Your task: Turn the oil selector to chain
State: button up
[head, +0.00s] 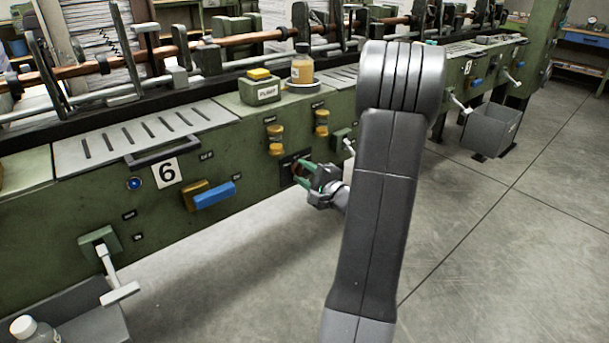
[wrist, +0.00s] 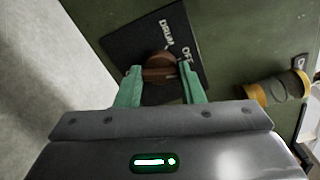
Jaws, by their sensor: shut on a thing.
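The oil selector is a round brown knob (wrist: 160,67) on a black plate (wrist: 135,38) fixed to the green machine front. In the wrist view the plate shows the labels DRUM and OFF. I see no chain label; the lower part of the plate is behind my gripper. My gripper (wrist: 160,70) has one green finger on each side of the knob and is shut on it. Which label the knob points to is not clear. In the head view my gripper (head: 305,177) is at the plate, and its fingers mostly cover the knob.
Yellow-banded cylinders (head: 276,139) stick out above the selector, one near my gripper in the wrist view (wrist: 275,90). A blue handle (head: 214,194) is to the left. A PUMP box (head: 259,91) and an amber bottle (head: 302,68) stand on top.

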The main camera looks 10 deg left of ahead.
jog(key=m, duration=0.6)
jog(key=shift+p, duration=0.3)
jog(key=shift+m, duration=0.3)
jog(key=o, duration=1)
jog(key=p+v, duration=0.1)
jog(key=v, duration=1.2)
jog(key=shift+s+d, duration=0.25)
jog(key=shift+d, duration=0.05)
jog(key=b+x, duration=0.1)
jog(key=x, duration=1.3)
jog(key=shift+d, duration=0.1)
